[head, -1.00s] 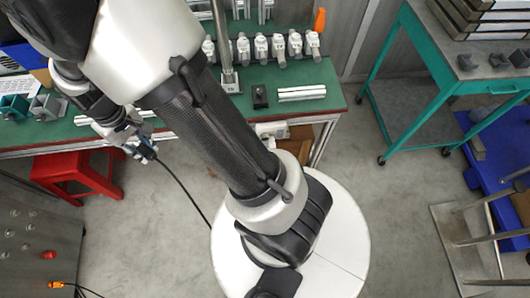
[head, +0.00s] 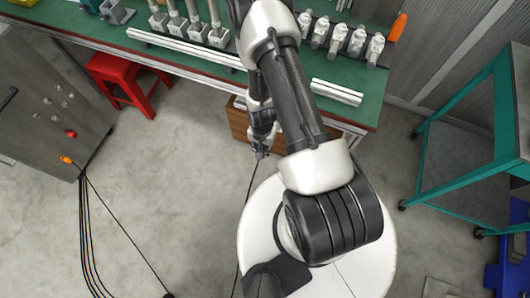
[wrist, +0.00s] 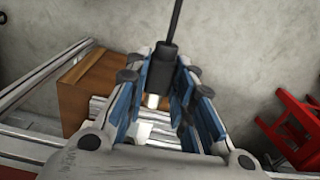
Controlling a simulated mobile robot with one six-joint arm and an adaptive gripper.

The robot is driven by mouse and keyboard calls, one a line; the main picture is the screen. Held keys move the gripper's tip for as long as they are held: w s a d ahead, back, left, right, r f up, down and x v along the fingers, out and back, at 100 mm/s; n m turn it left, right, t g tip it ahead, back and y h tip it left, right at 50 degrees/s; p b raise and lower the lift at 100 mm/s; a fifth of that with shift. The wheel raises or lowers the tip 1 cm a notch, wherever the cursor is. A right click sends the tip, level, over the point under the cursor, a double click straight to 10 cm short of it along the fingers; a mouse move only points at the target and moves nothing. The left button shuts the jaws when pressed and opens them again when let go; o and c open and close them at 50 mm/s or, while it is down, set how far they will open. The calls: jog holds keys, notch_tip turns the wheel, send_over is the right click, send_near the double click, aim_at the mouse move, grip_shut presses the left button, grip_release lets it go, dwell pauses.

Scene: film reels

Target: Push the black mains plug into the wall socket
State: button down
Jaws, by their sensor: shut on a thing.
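The black mains plug (wrist: 162,70) is between the blue-padded fingers of my gripper (wrist: 160,88) in the wrist view, with its black cable leading up out of the picture. The fingers are shut on it. In the head view my gripper (head: 262,150) is small, near the front of the green workbench; the plug is too small there to make out. The cable (head: 248,200) hangs from the gripper toward my white base. I cannot make out a wall socket in either view.
A brown box (head: 238,122) is under the bench (head: 190,53), close to my gripper. A red stool (head: 128,80) stands left. A grey cabinet (head: 45,95) with knobs and an orange plug (head: 67,160) is at far left. A teal table (head: 465,125) is right.

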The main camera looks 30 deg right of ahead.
jog(key=shift+s+d+f+m, duration=0.1)
jog(key=shift+s+f+m, duration=0.05)
jog(key=shift+s+f, duration=0.3)
jog(key=shift+s+d+f+m, duration=0.1)
jog(key=shift+s+f+m, duration=0.1)
jog(key=shift+f, duration=0.3)
jog(key=shift+w+d, duration=0.15)
jog(key=w+d+b, duration=0.2)
jog(key=w+d, duration=0.3)
jog(key=d, duration=0.2)
jog(key=shift+w, duration=0.3)
jog(key=shift+d, duration=0.2)
jog(key=shift+w+d+b, duration=1)
jog(key=shift+w+d, duration=0.2)
jog(key=shift+d, duration=0.2)
jog(key=c, duration=1.3)
grip_release()
jog(key=shift+d, duration=0.1)
